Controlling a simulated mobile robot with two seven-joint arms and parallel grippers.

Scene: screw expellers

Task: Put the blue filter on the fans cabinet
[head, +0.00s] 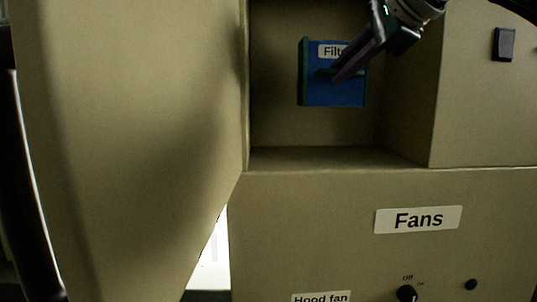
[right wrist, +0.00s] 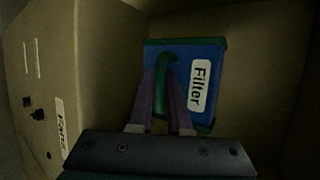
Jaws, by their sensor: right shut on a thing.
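The blue filter (head: 315,88) has green edges and a white "Filter" label, and it is inside the open recess of the fans cabinet (head: 330,195). My right gripper (head: 338,76) reaches in from the top right and is shut on the filter's green handle. In the right wrist view the filter (right wrist: 185,70) is in front of my right gripper (right wrist: 168,88), whose two purple fingers are on either side of the green handle. I cannot tell whether the filter touches the back wall. My left gripper is not in view.
The cabinet door (head: 130,120) stands open at the left of the recess. Below are a "Fans" label (head: 418,220), a "Hood fan" label (head: 320,297) and a black knob (head: 407,293). A dark switch (head: 503,44) is at the upper right. The recess floor (head: 330,158) is bare.

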